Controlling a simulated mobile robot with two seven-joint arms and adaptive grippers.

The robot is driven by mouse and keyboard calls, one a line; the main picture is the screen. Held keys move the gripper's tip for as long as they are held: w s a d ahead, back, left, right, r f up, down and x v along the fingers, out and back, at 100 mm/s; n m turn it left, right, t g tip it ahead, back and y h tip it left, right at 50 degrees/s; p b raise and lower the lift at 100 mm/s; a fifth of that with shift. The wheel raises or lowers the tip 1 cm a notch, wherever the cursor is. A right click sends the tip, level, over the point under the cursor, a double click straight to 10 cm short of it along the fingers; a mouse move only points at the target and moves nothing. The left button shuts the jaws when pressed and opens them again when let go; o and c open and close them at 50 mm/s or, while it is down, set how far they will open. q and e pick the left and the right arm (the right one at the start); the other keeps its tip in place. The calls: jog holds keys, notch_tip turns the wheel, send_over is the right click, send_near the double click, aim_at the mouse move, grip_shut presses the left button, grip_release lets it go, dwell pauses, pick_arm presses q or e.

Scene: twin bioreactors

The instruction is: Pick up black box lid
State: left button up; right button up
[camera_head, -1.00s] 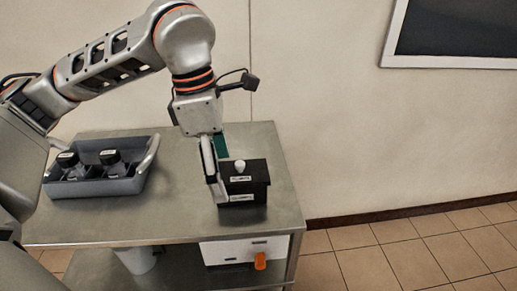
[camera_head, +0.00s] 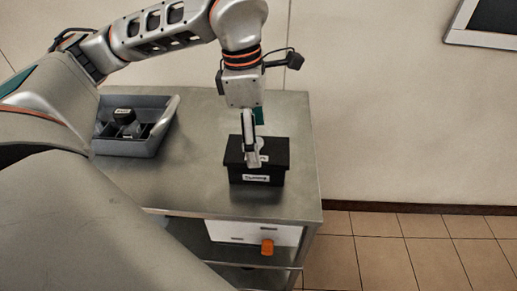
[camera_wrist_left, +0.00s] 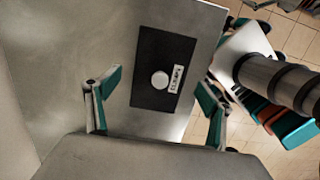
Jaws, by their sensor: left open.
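Whether the fingers touch the lid I cannot tell.
A grey tray (camera_head: 135,147) with a dark-capped item in it stands at the left of the metal table (camera_head: 200,190). The tabletop around the box is bare.

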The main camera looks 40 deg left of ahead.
pick_arm(q)
jog(key=shift+d+f, duration=0.1)
jog(key=shift+f, duration=0.45)
jog(key=shift+w+f, duration=0.1)
jog(key=c, duration=1.2)
pick_arm(e)
jog(key=shift+w+d+r, duration=0.1)
jog(key=shift+w+r, duration=0.05)
jog(key=shift+w, duration=0.2)
